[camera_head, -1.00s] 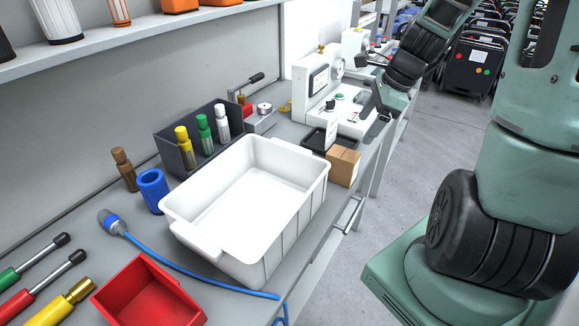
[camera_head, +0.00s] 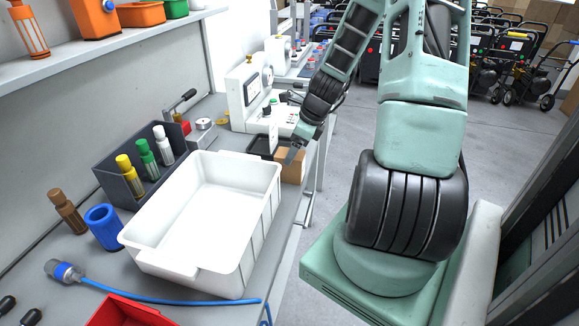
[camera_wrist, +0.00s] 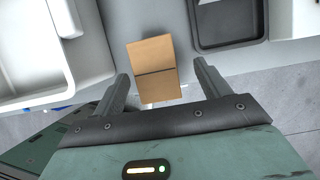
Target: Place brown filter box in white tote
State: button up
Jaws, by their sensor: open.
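The brown filter box (camera_head: 290,165) stands near the front edge of the bench, right of the white tote, and my arm's end partly covers it in the head view. In the wrist view the box (camera_wrist: 155,68) lies ahead of and between my open fingers. My gripper (camera_wrist: 160,85) is open, with a finger on each side of the box's near end and no visible contact. In the head view my gripper (camera_head: 291,152) is just above the box. The white tote (camera_head: 262,228) is empty on the bench; its edge shows at upper left in the wrist view (camera_wrist: 98,45).
A black tray (camera_head: 262,146) sits beside the box, toward the test machine (camera_head: 250,92). A dark bin (camera_head: 112,185) with colored filters stands behind the tote. A blue cup (camera_head: 104,226), a brown filter (camera_head: 67,211), a blue hose (camera_head: 160,300) and a red bin (camera_head: 125,312) lie left and in front.

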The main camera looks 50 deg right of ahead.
jog(key=shift+s+x, duration=0.15)
jog(key=shift+x, duration=1.4)
jog(key=shift+s+x, duration=0.1)
jog(key=shift+x, duration=1.5)
jog(key=shift+a+f, duration=0.1)
jog(key=c, duration=1.2)
